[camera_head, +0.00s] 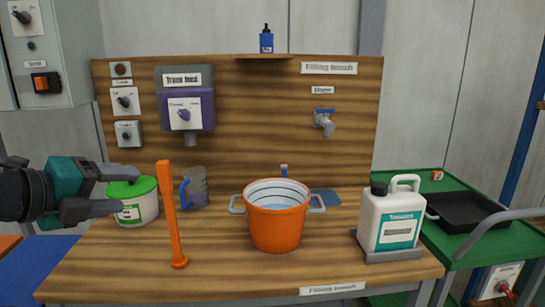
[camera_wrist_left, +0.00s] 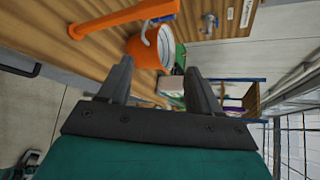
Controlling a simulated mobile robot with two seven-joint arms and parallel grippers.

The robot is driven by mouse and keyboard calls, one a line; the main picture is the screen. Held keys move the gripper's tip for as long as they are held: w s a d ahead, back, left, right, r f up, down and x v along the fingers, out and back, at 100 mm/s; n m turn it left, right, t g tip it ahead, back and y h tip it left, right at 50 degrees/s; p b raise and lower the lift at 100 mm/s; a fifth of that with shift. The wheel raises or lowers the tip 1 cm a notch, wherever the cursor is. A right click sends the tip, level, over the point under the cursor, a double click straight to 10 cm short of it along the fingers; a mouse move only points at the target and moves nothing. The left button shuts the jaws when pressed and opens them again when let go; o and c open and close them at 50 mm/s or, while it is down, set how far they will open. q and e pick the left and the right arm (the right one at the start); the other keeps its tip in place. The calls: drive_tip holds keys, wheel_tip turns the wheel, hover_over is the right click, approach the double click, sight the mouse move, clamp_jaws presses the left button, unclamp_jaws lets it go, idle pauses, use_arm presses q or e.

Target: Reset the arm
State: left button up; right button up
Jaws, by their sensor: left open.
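My left gripper (camera_head: 105,190) comes in from the left in the head view, beside the green-lidded white tub (camera_head: 138,203). Its two fingers are apart, one above the other. In the left wrist view the gripper (camera_wrist_left: 160,88) is open, with nothing between the fingers. An orange stick with a round foot (camera_head: 168,215) stands upright on the bench, to the right of the gripper, and also shows in the left wrist view (camera_wrist_left: 125,18). My right gripper does not show.
An orange bucket (camera_head: 277,228) stands mid-bench (camera_head: 215,270), with a jug (camera_head: 195,188) behind left. A white canister (camera_head: 390,220) stands at the right. A green cart (camera_head: 460,250) with a black tray (camera_head: 465,211) is farther right. A control box (camera_head: 40,50) hangs upper left.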

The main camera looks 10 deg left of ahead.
use_arm(q)
drive_tip(key=w+d+f+n+h, duration=0.15)
drive_tip(key=d+f+n, duration=0.4)
drive_tip(key=f, duration=0.55)
drive_tip(key=s+d+f+n+h, duration=0.15)
drive_tip(key=d+f+n, duration=0.25)
drive_tip(key=d+f, duration=0.45)
drive_tip(key=s+d+f+n+g+y, duration=0.1)
drive_tip(key=s+f+n+y, duration=0.1)
drive_tip(key=s+f+n, duration=0.4)
drive_tip(key=s+d+f+n+g+y, duration=0.1)
drive_tip(key=s+f+n, duration=0.5)
drive_tip(key=f, duration=0.9)
drive_tip(key=shift+s+d+f+n+g+y, duration=0.2)
drive_tip(key=shift+s+d+n+g+y, duration=0.15)
drive_tip(key=shift+d+n+y, duration=0.6)
